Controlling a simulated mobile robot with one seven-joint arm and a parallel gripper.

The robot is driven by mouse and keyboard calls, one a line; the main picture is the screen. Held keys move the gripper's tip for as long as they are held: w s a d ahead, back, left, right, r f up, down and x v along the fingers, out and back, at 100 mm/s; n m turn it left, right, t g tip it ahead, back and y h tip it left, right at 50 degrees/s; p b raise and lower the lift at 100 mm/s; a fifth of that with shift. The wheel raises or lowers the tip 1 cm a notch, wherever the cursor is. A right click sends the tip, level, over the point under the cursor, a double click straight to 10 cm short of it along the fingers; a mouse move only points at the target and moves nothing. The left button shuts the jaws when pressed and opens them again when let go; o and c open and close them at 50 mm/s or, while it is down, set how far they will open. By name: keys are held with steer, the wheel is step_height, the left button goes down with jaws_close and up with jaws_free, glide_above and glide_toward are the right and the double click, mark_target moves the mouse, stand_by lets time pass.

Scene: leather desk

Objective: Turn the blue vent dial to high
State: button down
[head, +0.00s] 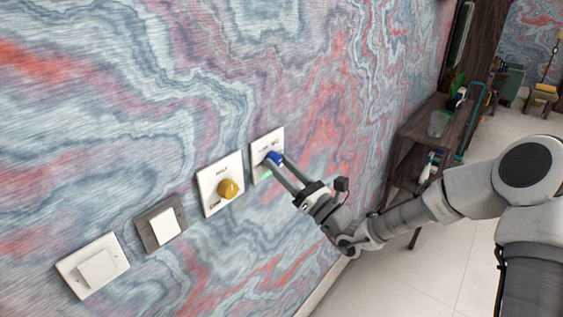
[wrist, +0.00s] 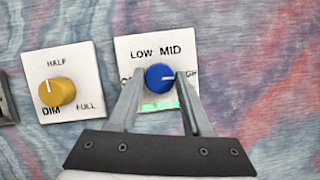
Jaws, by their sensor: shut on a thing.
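The blue vent dial (wrist: 158,76) sits on a white plate (wrist: 125,47) on the wall. The plate reads LOW and MID along the top; the labels at left and right are partly covered by my fingers. A small pale mark on the dial seems to point right, toward the partly covered right label. A green lit strip shows below the dial. My gripper (wrist: 159,80) is shut on the dial, one finger on each side. In the head view the blue dial (head: 274,157) shows between the tips of my gripper (head: 272,161).
Left of it is a yellow dial (head: 228,189) on a white plate marked HALF, DIM and FULL. Further left are a grey-framed switch (head: 161,226) and a white switch (head: 96,269). A dark shelf (head: 425,135) with several items stands at right. The floor there is partly clear.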

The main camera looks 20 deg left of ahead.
stand_by(0.3)
steer(key=shift+c, duration=1.7)
jaws_free()
steer(key=shift+d, duration=0.1)
steer(key=b+v, duration=0.1)
steer(key=v, duration=1.6)
steer(key=shift+s, duration=0.2)
